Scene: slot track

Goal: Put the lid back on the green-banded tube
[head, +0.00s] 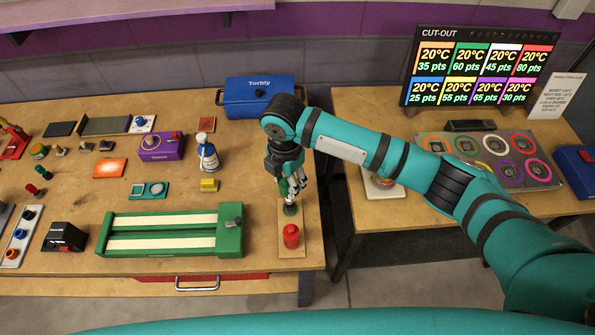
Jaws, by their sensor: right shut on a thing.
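My right gripper (292,190) points down over the wooden board (312,255) at the right end of the left bench. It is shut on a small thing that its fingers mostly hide. A small dark green piece (290,209) shows right under the fingertips, on or just above the board. I cannot tell whether it is the green-banded tube or its lid, or whether the two touch. A red cylinder with a knob-like top (291,237) stands upright on the same board, nearer to me. My left gripper is not in view.
A green slot track (230,236) with two pale strips lies left of the board. A spray bottle (208,155), a yellow block (209,185) and a blue toolbox (262,98) stand behind it. A gap separates this bench from the right one.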

